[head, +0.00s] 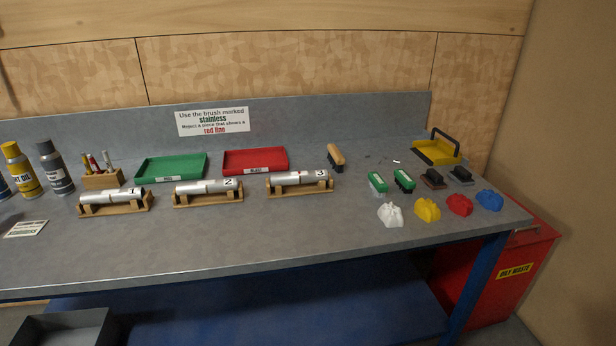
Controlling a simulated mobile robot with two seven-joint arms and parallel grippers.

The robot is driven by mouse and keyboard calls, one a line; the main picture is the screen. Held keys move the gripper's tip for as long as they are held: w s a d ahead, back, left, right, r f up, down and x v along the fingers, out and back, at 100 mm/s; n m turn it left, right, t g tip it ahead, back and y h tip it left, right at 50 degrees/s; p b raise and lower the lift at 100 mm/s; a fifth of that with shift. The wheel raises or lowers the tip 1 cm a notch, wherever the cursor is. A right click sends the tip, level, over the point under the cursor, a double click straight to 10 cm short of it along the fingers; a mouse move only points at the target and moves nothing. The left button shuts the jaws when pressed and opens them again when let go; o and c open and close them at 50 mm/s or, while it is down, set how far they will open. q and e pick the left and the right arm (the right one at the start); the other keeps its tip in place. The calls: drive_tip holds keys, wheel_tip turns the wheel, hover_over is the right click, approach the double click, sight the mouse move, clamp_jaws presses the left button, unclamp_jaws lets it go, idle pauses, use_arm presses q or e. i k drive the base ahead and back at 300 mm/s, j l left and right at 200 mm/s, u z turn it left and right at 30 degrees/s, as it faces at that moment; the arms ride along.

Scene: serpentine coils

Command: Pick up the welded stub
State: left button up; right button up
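Three silvery metal tubes lie on wooden cradles along the middle of the grey bench, each with a number label at its right end. Stub 1 (108,196) is at the left, stub 2 (203,187) in the middle and stub 3 (294,178) at the right. Each seems to have a seam near its middle; weld detail is too small to tell. The task does not say which one is meant. Neither of my grippers is in view.
Behind the stubs are a green tray (148,180) and a red tray (228,173). Spray cans (58,172) stand left. Brushes (377,182), a yellow dustpan-like item (433,154) and crumpled cloths (427,210) are right. The bench front (230,245) is clear.

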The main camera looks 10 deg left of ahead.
sight(305, 177)
drive_tip(key=i+l+u, duration=0.1)
drive_tip(key=l, duration=0.35)
drive_tip(key=i+l+u, duration=0.1)
drive_tip(key=l, duration=0.4)
drive_tip(key=i+l, duration=0.2)
drive_tip(key=l, duration=0.3)
drive_tip(key=j+u, duration=0.05)
